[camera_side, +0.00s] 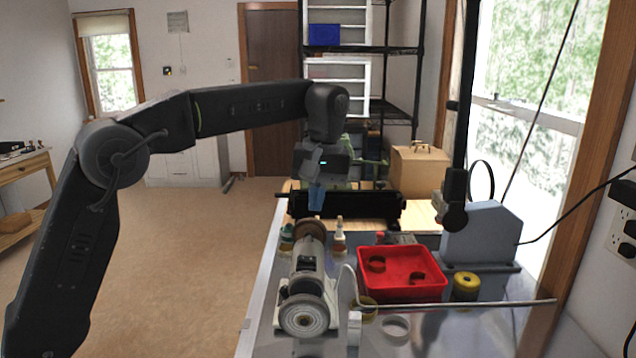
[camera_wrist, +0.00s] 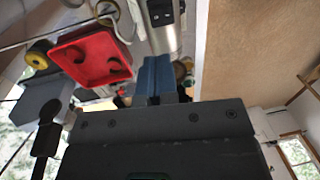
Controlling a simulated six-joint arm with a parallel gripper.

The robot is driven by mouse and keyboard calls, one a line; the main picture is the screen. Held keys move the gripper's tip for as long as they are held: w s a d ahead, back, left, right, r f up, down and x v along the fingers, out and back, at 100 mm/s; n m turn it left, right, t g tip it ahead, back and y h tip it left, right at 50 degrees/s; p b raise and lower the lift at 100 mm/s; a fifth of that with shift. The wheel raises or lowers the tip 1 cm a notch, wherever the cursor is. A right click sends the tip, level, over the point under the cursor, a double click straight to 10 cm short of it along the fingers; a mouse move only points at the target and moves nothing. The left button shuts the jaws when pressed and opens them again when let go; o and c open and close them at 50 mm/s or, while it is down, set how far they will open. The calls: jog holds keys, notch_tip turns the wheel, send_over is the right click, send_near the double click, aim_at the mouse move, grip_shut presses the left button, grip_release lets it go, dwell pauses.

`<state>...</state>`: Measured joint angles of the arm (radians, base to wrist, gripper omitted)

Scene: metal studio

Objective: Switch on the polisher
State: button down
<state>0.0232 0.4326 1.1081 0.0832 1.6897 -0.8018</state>
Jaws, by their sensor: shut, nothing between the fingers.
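The polisher (camera_side: 309,262) is a pale bench machine with a round wheel at each end, lying lengthwise near the left edge of the metal bench. A dark patch shows on its body, but I cannot make out a switch or its position in the side view. My gripper (camera_side: 316,205) has blue fingers, shut and empty, pointing down above the polisher's far wheel and apart from it. In the wrist view the blue fingers (camera_wrist: 154,72) partly cover the polisher (camera_wrist: 165,38); a dark panel with small light marks shows on it near the top edge.
A red tray (camera_side: 402,288) holding dark round parts stands right of the polisher. Small bottles (camera_side: 339,236) stand near its far wheel. A yellow roll (camera_side: 466,286) and a grey machine (camera_side: 482,235) are farther right. A white ring (camera_side: 396,327) lies at the front.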

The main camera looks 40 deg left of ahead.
aim_at(300, 257)
jog(key=shift+w+d+r, duration=0.15)
jog(key=shift+r, duration=1.5)
jog(key=shift+s+a+r, duration=0.2)
jog(key=shift+s+a, duration=0.3)
jog(key=f, duration=0.9)
jog(key=s+a+f, duration=0.1)
jog(key=f, duration=0.4)
jog(key=shift+s+a, duration=0.1)
